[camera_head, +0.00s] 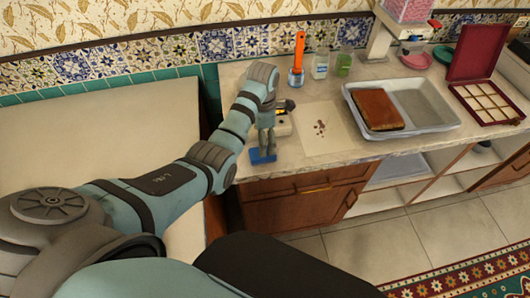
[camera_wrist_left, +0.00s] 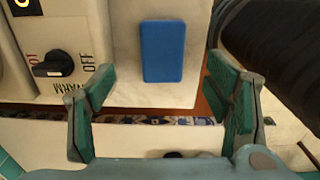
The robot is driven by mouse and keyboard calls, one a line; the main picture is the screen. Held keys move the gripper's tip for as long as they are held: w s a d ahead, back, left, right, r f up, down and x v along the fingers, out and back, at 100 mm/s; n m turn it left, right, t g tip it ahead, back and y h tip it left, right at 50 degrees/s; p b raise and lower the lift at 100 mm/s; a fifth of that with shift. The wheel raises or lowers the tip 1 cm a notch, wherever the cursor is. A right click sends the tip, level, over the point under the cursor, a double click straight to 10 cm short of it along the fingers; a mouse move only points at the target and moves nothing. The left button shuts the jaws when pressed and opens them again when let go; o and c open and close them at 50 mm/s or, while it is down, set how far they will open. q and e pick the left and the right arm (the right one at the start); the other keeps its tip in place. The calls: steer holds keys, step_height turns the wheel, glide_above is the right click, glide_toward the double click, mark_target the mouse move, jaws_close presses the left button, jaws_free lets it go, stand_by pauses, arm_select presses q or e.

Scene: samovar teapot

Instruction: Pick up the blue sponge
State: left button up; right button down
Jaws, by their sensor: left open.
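The blue sponge (camera_head: 262,156) lies flat near the front left corner of the counter in the head view. In the left wrist view the sponge (camera_wrist_left: 163,51) is a plain blue block, upright in the picture, just beyond and between the finger lines. My left gripper (camera_head: 266,143) points down over the sponge and hides part of it in the head view. In the left wrist view my left gripper (camera_wrist_left: 162,95) is open, with its green-padded fingers wide apart and nothing between them. I cannot tell its exact height above the sponge. My right gripper is not in view.
A cream appliance with a black knob (camera_wrist_left: 61,66) stands close beside the sponge. A white sheet with brown spots (camera_head: 320,128), a grey tray (camera_head: 424,104) with a brown block (camera_head: 377,109), and an orange-handled tool (camera_head: 299,52) are farther right and back. The counter's front edge is near.

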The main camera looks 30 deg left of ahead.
mark_target(253, 153)
arm_select(q)
steer(key=shift+s+f, duration=0.7)
steer(key=shift+s, duration=0.25)
step_height(253, 153, down, 2)
steer(key=shift+a, duration=0.1)
steer(key=w+f, duration=0.2)
steer(key=f, duration=0.1)
steer(key=shift+f+b, duration=0.1)
steer(key=shift+b, duration=0.25)
steer(key=shift+s+r, duration=0.3)
steer(key=shift+s, duration=0.15)
steer(key=c, duration=0.6)
steer(key=shift+s, duration=0.1)
steer(key=c, duration=0.3)
steer(key=shift+c, duration=0.6)
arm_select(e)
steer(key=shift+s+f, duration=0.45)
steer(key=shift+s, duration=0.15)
